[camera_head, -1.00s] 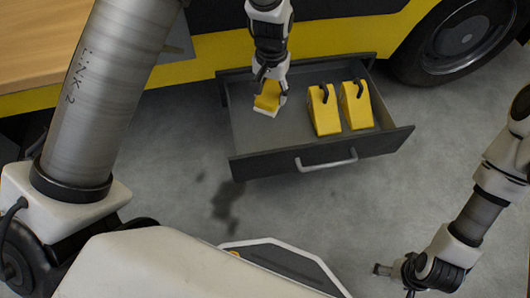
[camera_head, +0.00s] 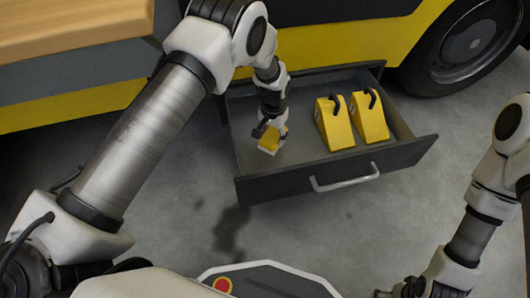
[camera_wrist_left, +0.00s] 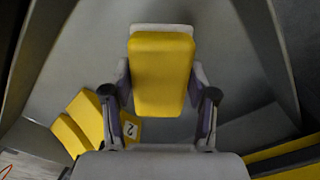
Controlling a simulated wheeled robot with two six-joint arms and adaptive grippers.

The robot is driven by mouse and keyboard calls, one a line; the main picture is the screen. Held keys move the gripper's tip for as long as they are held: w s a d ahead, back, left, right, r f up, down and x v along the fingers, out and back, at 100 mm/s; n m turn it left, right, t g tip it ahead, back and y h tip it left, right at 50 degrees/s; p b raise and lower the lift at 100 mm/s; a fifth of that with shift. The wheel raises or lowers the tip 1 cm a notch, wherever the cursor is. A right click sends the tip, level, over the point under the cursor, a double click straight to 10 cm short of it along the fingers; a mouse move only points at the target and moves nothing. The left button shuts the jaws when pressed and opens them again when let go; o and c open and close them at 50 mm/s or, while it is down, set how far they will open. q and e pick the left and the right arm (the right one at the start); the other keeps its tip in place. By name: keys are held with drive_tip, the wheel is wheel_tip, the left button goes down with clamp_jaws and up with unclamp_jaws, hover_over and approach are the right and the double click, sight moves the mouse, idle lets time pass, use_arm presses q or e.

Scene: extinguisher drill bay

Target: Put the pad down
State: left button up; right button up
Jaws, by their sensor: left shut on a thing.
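The pad (camera_head: 269,144) is a small yellow block with a white face. My left gripper (camera_head: 271,131) is shut on it, inside the outline of the open drawer (camera_head: 272,187), at its left side. Whether the pad touches the drawer floor I cannot tell. In the left wrist view the pad (camera_wrist_left: 162,75) sits between the two fingers (camera_wrist_left: 160,100), its yellow side facing the camera and a whitish edge at its far end. My right gripper (camera_head: 385,293) is at the bottom edge of the head view, partly cut off, its jaws too small to read.
Two yellow wheel chocks with black handles, one left (camera_head: 334,125) and one right (camera_head: 369,118), stand in the drawer's right part. The drawer's front has a pale handle (camera_head: 344,184). A vehicle wheel (camera_head: 469,42) is at back right; a wooden top (camera_head: 70,25) is at upper left.

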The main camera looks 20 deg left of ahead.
sight(272, 158)
use_arm(q)
drive_tip(key=f+b, duration=0.2)
drive_tip(key=f, duration=0.2)
drive_tip(key=f+b, duration=0.2)
drive_tip(key=f, duration=0.2)
drive_tip(key=shift+d+f, duration=0.2)
drive_tip(key=shift+f, duration=0.1)
drive_tip(key=shift+c, duration=0.5)
drive_tip(key=shift+r, duration=0.1)
drive_tip(key=o, duration=1.1)
